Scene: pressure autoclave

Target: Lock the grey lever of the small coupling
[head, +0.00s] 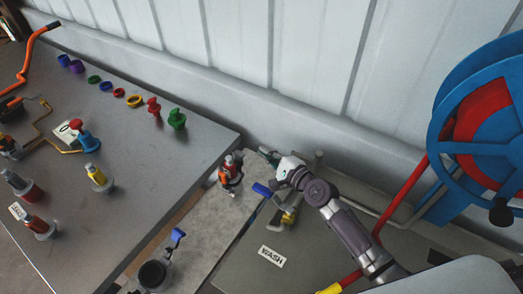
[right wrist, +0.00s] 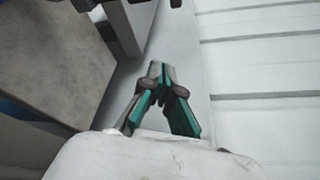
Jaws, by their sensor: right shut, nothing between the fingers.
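A small upright fitting (head: 230,172) with orange, black and grey parts stands on the grey slab beside the bench. It may be the small coupling; its grey lever is too small to make out clearly. My right gripper (head: 266,154) is just right of it and slightly higher in the head view, apart from it as far as I can see. Its green-edged fingers (right wrist: 162,70) are closed together and empty in the right wrist view. A grey piece (right wrist: 125,22) shows beyond them at the top, cut off by the frame. My left gripper is out of view.
A yellow valve (head: 289,216) with a blue handle (head: 263,190) sits close under my right arm. A black fitting with a blue lever (head: 178,236) stands nearer. The grey bench (head: 135,150) holds several coloured fittings. A blue hose reel (head: 440,130) and the wall bound the right and back.

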